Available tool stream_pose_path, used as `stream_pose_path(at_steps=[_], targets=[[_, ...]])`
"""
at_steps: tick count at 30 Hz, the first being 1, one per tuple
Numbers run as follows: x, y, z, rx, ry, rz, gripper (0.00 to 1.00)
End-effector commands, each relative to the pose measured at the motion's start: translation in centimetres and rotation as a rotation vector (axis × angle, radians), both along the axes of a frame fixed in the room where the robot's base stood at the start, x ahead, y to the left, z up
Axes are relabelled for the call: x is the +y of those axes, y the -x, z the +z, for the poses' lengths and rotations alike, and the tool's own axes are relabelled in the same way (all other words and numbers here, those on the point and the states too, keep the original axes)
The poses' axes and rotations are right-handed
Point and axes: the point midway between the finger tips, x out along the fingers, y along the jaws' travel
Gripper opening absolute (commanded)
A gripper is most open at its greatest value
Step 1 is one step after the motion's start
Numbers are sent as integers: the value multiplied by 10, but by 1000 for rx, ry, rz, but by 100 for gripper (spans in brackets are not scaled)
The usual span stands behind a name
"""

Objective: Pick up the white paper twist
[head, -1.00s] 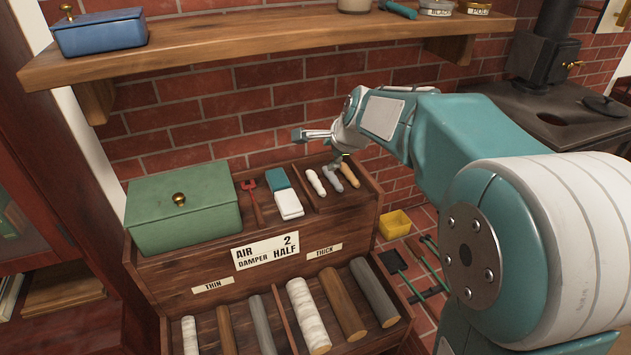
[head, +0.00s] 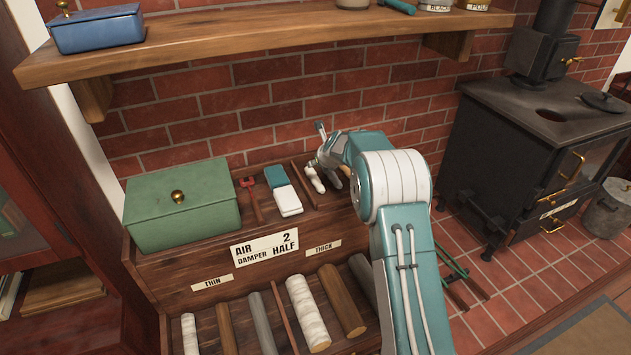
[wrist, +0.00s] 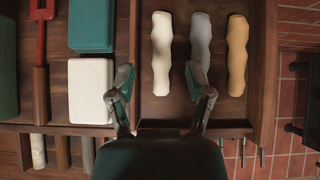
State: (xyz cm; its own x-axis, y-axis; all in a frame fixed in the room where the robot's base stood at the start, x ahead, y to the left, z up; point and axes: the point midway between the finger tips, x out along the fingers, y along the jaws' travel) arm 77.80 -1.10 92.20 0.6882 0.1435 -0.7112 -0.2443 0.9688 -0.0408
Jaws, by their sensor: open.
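The white paper twist (wrist: 162,52) is a wavy, pale stick lying in the right compartment of the upper shelf. It also shows in the head view (head: 315,181), partly beside my gripper. A grey twist (wrist: 201,42) and a tan twist (wrist: 237,55) lie to its right in the wrist view. My gripper (wrist: 160,74) is open and empty. In the wrist view its fingertips lie either side of the white twist's lower end, the right one overlapping the grey twist. I cannot tell the height gap.
A wooden divider (wrist: 134,30) runs left of the white twist. Beyond it lie a white block (wrist: 90,92), a teal block (wrist: 91,25) and a red tool (wrist: 41,40). A green box (head: 180,212) stands at the left. The wall shelf (head: 290,47) overhangs behind.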

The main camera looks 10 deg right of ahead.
Motion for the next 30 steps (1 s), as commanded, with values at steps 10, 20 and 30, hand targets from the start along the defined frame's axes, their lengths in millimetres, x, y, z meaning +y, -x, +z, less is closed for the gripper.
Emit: stream_pose_path(at_steps=[10,20,30], targets=[[0,-23,-30,5,-46,-52,66],[5,-44,-52,4,-44,-51,66],[8,-63,-82,5,-43,-50,66]])
